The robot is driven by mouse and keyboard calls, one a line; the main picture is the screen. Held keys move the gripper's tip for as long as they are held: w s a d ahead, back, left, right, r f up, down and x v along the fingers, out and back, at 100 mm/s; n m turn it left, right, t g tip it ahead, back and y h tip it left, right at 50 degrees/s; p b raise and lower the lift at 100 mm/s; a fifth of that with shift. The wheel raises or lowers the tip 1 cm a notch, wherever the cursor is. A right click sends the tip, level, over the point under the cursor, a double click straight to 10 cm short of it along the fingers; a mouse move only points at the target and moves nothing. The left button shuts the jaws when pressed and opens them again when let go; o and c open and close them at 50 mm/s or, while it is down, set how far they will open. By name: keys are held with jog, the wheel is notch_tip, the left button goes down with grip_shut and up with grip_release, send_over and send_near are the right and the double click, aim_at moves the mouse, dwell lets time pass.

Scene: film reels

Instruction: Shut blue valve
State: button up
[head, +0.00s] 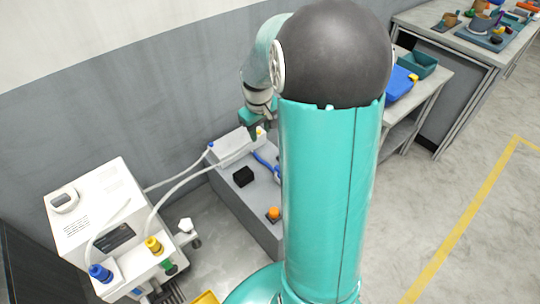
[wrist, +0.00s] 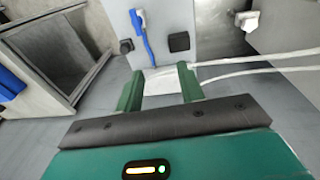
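Two blue parts could be the valve. A blue knob (head: 101,272) stands on the front of the white machine at lower left in the head view. A small blue fitting (head: 211,144) sits at the left end of a white box on the grey cabinet. My gripper (head: 254,128) is above the right part of that white box, far from the machine's blue knob. In the wrist view my gripper (wrist: 159,88) has its green fingers apart. Part of the white box (wrist: 162,80) shows between and beyond them; contact cannot be told. Neither blue part is clear in the wrist view.
The white machine (head: 98,212) also bears yellow (head: 153,245) and green (head: 168,265) knobs. Pale hoses run from it to the white box. The grey cabinet (head: 225,192) carries a black block (head: 243,176), blue cable and orange knob (head: 274,213). Open floor lies right.

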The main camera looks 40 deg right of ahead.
jog(key=d+f+g+y, duration=0.1)
jog(key=d+f, duration=0.8)
jog(key=f, duration=0.3)
notch_tip(320, 180, down, 14)
jog(key=shift+s+r, duration=0.15)
jog(key=shift+c, duration=0.2)
grip_shut()
